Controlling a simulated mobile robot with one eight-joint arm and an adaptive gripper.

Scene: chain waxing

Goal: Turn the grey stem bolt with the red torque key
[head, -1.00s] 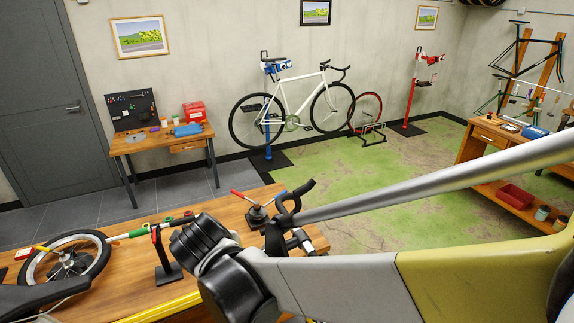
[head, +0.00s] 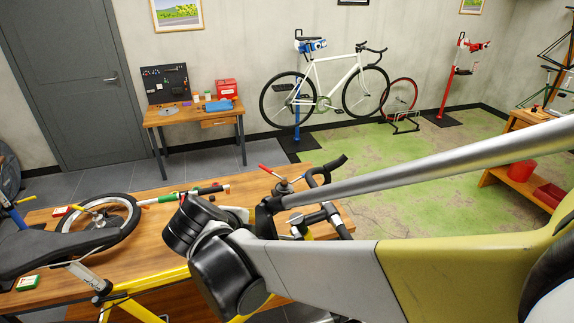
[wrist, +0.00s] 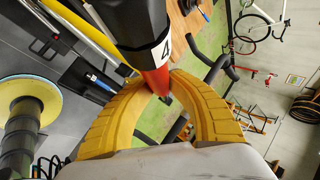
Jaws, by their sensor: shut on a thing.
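In the wrist view my gripper (wrist: 170,84) has two yellow ridged fingers. They are shut on the red torque key (wrist: 156,76), whose red part lies between the fingertips. Its thick dark body bears a white "4" and extends towards the top of the picture. In the head view my arm hides the gripper and the key. The yellow bike (head: 141,308) stands in front of the bench, with its black handlebar (head: 326,172) just beyond my arm. I cannot make out the grey stem bolt; my arm covers part of the stem area.
A wooden workbench (head: 160,222) holds a wheel (head: 128,215) and tools. The black saddle (head: 65,240) is at the left. A small desk (head: 160,118) and a white bike (head: 335,75) on a stand are farther back. Green floor (head: 420,165) is open beyond the bench.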

